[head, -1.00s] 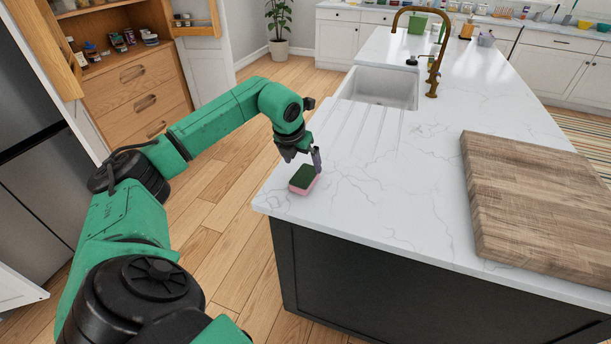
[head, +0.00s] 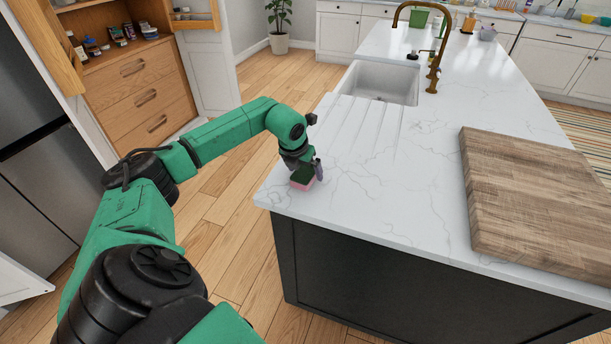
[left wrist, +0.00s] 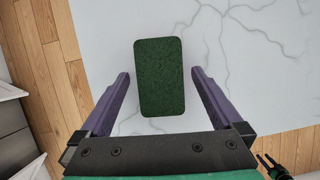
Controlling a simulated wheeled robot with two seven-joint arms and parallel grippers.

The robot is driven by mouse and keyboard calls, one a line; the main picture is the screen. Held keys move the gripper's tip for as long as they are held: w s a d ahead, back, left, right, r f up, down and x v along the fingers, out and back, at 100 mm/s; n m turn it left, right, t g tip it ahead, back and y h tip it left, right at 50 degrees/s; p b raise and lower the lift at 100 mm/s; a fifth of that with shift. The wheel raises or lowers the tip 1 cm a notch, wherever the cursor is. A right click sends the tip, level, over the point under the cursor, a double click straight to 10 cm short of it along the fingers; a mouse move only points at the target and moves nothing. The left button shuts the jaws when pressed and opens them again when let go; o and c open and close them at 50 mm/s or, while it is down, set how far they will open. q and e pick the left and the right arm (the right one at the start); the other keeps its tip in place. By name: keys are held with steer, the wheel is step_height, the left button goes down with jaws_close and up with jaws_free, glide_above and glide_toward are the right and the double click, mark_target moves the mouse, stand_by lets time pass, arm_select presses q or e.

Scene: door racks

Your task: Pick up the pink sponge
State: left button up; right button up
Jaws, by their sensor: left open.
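The pink sponge (head: 302,184) has a dark green top and lies on the white marble counter (head: 380,205) near its left front corner. In the left wrist view the green top of the sponge (left wrist: 159,77) faces the camera. My left gripper (head: 308,172) is right at the sponge and pointing down, partly hiding it in the head view. In the left wrist view the open fingers of my left gripper (left wrist: 161,85) stand either side of the sponge's near part, with a gap on each side. My right gripper is not clearly in the head view.
A thick wooden cutting board (head: 530,195) lies on the counter to the right. A sink (head: 382,84) with a brass faucet (head: 434,75) is behind. The counter between sponge and board is clear. The counter's left edge is close to the sponge.

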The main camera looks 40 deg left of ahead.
arm_select(q)
steer(key=c, duration=1.3)
